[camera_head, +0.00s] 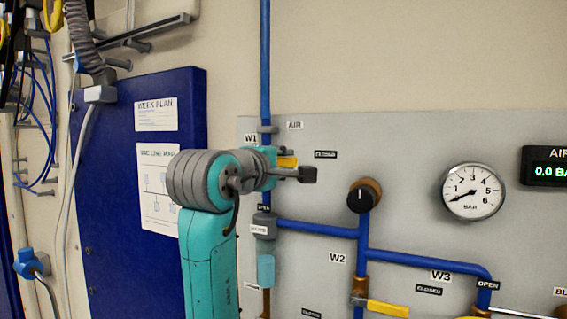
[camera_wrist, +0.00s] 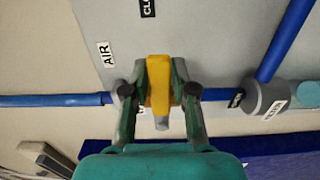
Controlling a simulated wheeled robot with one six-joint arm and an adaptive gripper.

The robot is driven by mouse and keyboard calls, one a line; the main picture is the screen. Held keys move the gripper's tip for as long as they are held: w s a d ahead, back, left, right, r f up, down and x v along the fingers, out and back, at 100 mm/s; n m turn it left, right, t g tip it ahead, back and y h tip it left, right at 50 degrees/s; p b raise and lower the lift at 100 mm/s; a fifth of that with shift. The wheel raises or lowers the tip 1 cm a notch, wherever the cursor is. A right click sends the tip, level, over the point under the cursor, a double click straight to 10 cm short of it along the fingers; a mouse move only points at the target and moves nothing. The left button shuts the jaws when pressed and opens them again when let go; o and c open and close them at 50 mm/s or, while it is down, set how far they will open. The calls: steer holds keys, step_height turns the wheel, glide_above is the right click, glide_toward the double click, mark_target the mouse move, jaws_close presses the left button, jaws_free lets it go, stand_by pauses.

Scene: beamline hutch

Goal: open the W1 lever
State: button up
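The W1 lever is a yellow handle (camera_head: 287,161) on the vertical blue pipe, partly hidden by my gripper in the head view. It points right, toward a CLOSED label (camera_head: 325,154); an OPEN label (camera_head: 263,208) is below it on the pipe. My gripper (camera_head: 300,174) is at the lever. In the wrist view the yellow lever (camera_wrist: 159,80) lies between the two fingers of my gripper (camera_wrist: 160,75), whose pads appear to press on both its sides. The valve body behind is mostly hidden.
A dark knob (camera_head: 361,197), a pressure gauge (camera_head: 473,191) and an air display (camera_head: 548,167) are on the grey panel to the right. The W2 valve's yellow lever (camera_head: 387,308) is lower down. A blue board (camera_head: 100,190) stands at left behind my arm.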

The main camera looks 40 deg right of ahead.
jaws_close()
steer(key=shift+f, duration=0.15)
steer(key=w+a+f+m, duration=0.2)
steer(key=w+f+m, duration=0.4)
steer(key=m, duration=1.2)
steer(key=shift+w+a+f, duration=0.15)
steer(key=shift+a+f, duration=0.05)
steer(key=shift+f, duration=0.05)
stand_by(0.4)
steer(key=o, duration=0.6)
jaws_free()
